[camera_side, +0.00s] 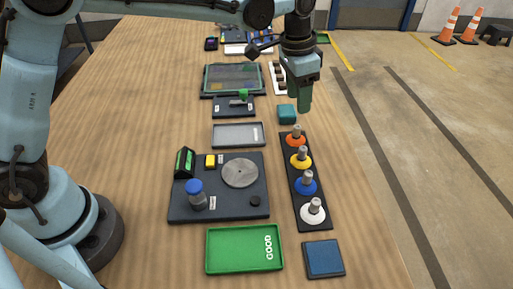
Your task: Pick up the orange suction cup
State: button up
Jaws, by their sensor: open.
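The orange suction cup (296,139) stands upright with its grey stem up at the far end of a dark rack (309,212). Yellow (301,161), blue (306,184) and white (313,211) suction cups stand in the same rack, nearer the camera. My gripper (299,99) points down, open and empty, above and beyond the orange cup in the picture. Its green fingers are apart from the cup. Their exact height above the table is hard to tell.
A teal block (287,114) sits just beyond the rack, close to my fingers in the picture. Left of the rack are a dark plate with a metal disc (240,173), a grey tray (238,135) and a green GOOD tray (216,253). A blue square pad (323,258) lies in front.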

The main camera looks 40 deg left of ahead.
aim_at(297, 127)
jog(key=f, duration=0.9)
jog(key=shift+w+d+f, duration=0.25)
jog(key=shift+d+f, duration=0.05)
grip_shut()
